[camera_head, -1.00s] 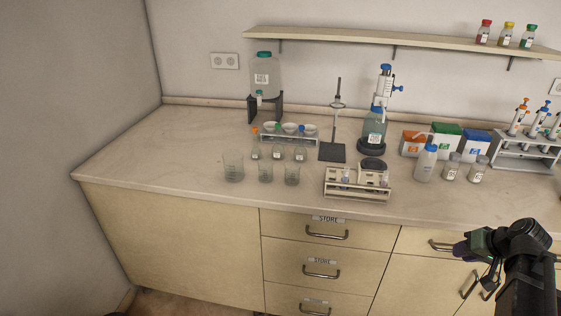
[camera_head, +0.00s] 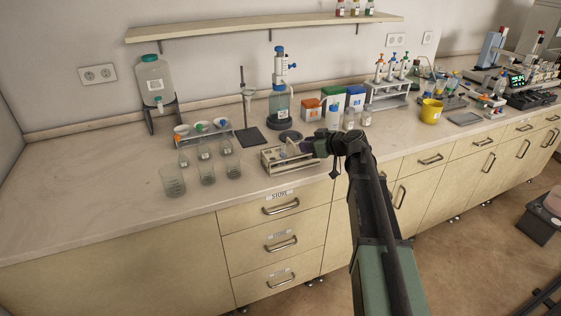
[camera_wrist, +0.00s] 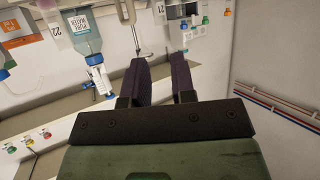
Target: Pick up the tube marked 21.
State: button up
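The white tube rack (camera_head: 270,167) stands near the front edge of the bench. My gripper (camera_head: 306,147) is at the rack's right end, and its fingers overlap the rack in the head view. In the wrist view my gripper (camera_wrist: 159,62) shows two dark fingers with an empty gap between them. A white tag marked 22 (camera_wrist: 56,31) is at the upper left there. Another white tag (camera_wrist: 160,8), which seems to read 21, is at the top edge beyond the fingertips. The tubes in the rack are too small or hidden to read in the head view.
Glass beakers (camera_head: 172,182) stand left of the rack. The bench's front left is clear.

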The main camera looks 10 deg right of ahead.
aim_at(282, 145)
jog(key=b+x, duration=0.3)
jog(key=x, duration=0.7)
jog(key=shift+s, duration=0.1)
grip_shut()
